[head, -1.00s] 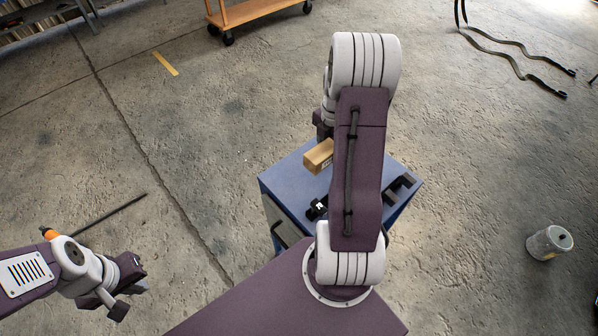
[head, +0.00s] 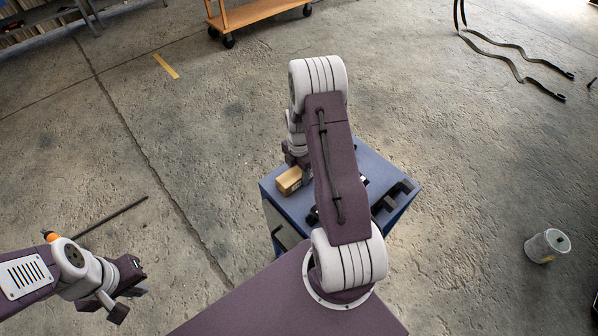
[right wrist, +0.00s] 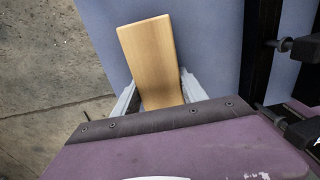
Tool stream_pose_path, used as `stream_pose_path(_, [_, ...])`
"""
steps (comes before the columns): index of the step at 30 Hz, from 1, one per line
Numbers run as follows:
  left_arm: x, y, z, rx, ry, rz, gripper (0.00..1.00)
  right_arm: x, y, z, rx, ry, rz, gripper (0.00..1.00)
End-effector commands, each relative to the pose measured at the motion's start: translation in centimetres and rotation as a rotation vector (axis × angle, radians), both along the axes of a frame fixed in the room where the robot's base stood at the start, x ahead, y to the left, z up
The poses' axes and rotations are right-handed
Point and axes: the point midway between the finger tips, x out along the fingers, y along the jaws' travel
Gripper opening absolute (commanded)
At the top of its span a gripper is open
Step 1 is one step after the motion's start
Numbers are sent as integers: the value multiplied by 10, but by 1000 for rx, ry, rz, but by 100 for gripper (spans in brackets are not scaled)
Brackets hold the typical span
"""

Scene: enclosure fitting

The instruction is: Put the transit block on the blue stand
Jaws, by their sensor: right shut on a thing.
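The transit block appears as a tan wooden block (head: 289,180) at the left part of the blue stand's top (head: 275,195). In the right wrist view the block (right wrist: 150,60) lies between the pale fingers of my right gripper (right wrist: 158,98), which is shut on it. Blue surface (right wrist: 215,50) shows behind it, with floor to the left. I cannot tell whether the block touches the stand. In the head view my right gripper (head: 304,174) is partly hidden by its arm. My left gripper (head: 128,303) is open and empty over the floor at lower left.
A black bracket (head: 396,195) is on the stand's right side, and other dark fittings are partly hidden under my right arm. A metal can (head: 547,246), a dark rod (head: 112,215), black straps (head: 510,65) and an orange cart (head: 258,12) are on the floor around.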

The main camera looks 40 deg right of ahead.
Motion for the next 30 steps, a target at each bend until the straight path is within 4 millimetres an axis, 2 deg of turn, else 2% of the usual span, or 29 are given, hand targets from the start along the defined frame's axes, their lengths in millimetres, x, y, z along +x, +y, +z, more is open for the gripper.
stream_pose_path(4, [0,0,-3,0,0,0,0,0,0,-3,0,0,0,0])
stream_pose_path(5, [0,0,-2,0,0,0,0,0,0,-2,0,0,0,58])
stream_pose_path(6, [0,0,-2,0,0,0,0,0,0,-2,0,0,0,69])
stream_pose_path(7, [0,0,-2,0,0,0,0,0,0,-2,0,0,0,72])
stream_pose_path(15, [0,0,-1,0,0,0,0,0,0,-1,0,0,0,72])
stream_pose_path(19, [0,0,-2,0,0,0,0,1,-1,8,-1,-3,0,72])
stream_pose_path(23, [0,0,-5,0,0,0,0,1,-1,34,-3,-5,0,72])
stream_pose_path(30, [0,0,-10,0,0,0,0,1,-1,90,-3,-5,0,72])
